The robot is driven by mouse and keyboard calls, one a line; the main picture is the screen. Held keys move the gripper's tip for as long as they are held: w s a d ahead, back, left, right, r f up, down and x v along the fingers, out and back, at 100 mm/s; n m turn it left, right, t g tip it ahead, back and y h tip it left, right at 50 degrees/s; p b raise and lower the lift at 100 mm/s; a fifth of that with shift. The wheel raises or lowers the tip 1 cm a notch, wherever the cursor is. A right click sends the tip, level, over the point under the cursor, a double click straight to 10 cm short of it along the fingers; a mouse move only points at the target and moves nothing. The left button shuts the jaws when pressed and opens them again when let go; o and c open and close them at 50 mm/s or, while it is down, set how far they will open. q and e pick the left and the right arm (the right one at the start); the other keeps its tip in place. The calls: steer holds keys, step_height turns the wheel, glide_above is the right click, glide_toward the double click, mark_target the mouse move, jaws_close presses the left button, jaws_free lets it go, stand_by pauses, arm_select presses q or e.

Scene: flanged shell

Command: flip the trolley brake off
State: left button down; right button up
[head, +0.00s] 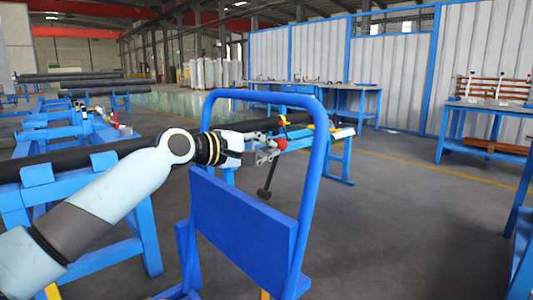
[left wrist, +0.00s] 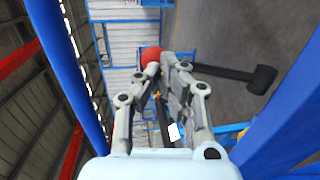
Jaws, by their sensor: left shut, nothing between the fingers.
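The blue trolley (head: 243,228) has a tall hoop handle and a flat panel, and stands in front of me. A red ball (head: 281,142) shows within the hoop, beside my left fingertips. A dark lever (head: 268,178) with a block at its lower end hangs below the fingertips. My left gripper (head: 266,150) is shut and empty, reaching through the hoop. In the left wrist view the red ball (left wrist: 150,56) is at the fingertips and the dark lever (left wrist: 225,72) extends right from behind them. I cannot tell whether the fingers touch either. My right gripper is not in view.
The trolley's handle (head: 322,160) rises close to my left gripper on the right. Blue pipe stands (head: 95,185) carrying a dark pipe are at the left. A blue workbench (head: 487,118) stands at the right. Open grey floor (head: 400,215) lies right of the trolley.

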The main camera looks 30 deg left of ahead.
mark_target(283, 144)
arm_select(q)
steer(key=shift+r, duration=0.1)
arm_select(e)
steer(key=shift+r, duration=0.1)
